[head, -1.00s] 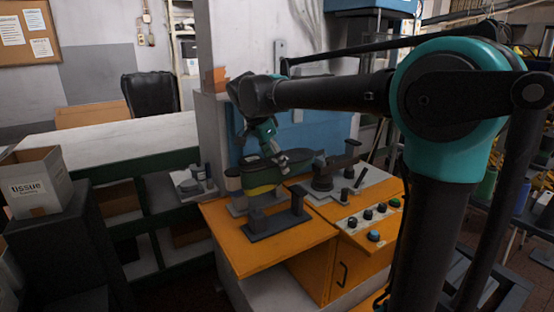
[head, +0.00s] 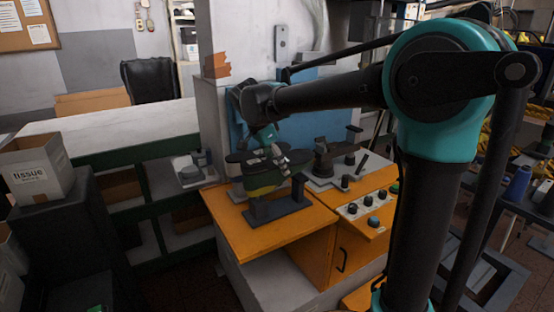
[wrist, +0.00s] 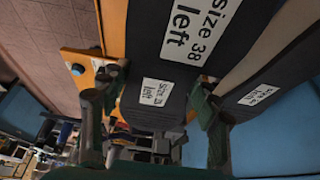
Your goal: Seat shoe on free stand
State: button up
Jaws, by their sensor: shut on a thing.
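My gripper (head: 272,155) is shut on a dark shoe piece (head: 240,157), held roughly level above the orange bench. In the wrist view the held piece (wrist: 135,115) lies between the two fingers (wrist: 155,120), with labels reading "left", one of them "size 38". A dark grey stand (head: 278,213) with two upright posts is on the orange bench top, below and in front of the held piece. An olive-yellow shape (head: 262,181) shows under the held piece, behind the stand; I cannot tell its support. A second labelled dark piece (wrist: 265,92) is at the right in the wrist view.
The orange bench (head: 235,232) has a panel of knobs (head: 368,210) and dark fixtures (head: 325,165) on its right. A grey column (head: 213,115) stands behind it. Bare bench top lies left of the stand. A tissue box (head: 38,172) stands far left.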

jog(key=shift+f, duration=1.15)
jog(key=shift+f, duration=0.2)
jog(key=o, duration=2)
jog(key=shift+c, duration=0.2)
jog(key=v, duration=1.2)
